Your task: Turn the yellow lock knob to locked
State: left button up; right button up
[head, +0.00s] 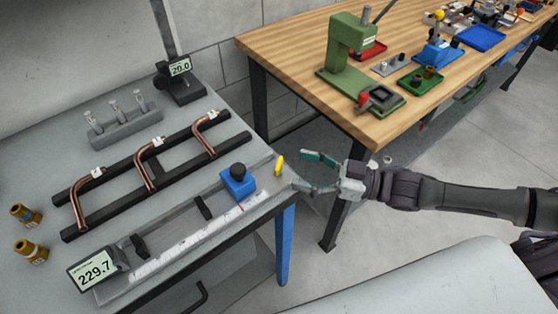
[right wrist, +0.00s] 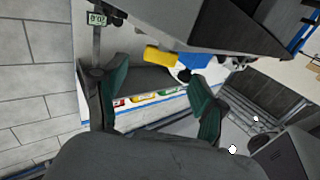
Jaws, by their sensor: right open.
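The yellow lock knob (head: 279,166) is a small upright tab at the right end of the grey measuring fixture (head: 200,228) in the head view. It stands just right of a blue block (head: 238,182) with a black knob. My right gripper (head: 312,172) is open and empty, just right of the yellow knob and apart from it. In the right wrist view the yellow knob (right wrist: 161,56) shows beyond and above the gap between the open fingers (right wrist: 155,105). My left gripper is not in view.
Bent copper tubes (head: 150,165) lie on a black rack (head: 72,232) behind the fixture. A display reading 229.7 (head: 95,272) stands at its left end. Brass fittings (head: 30,250) are at far left. A wooden bench (head: 290,45) with a green press (head: 350,50) stands behind my right arm.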

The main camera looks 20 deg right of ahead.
aim_at(281, 165)
jog(key=x, duration=0.6)
jog(key=shift+p, duration=0.4)
jog(key=shift+s, duration=0.1)
jog(key=c, duration=1.2)
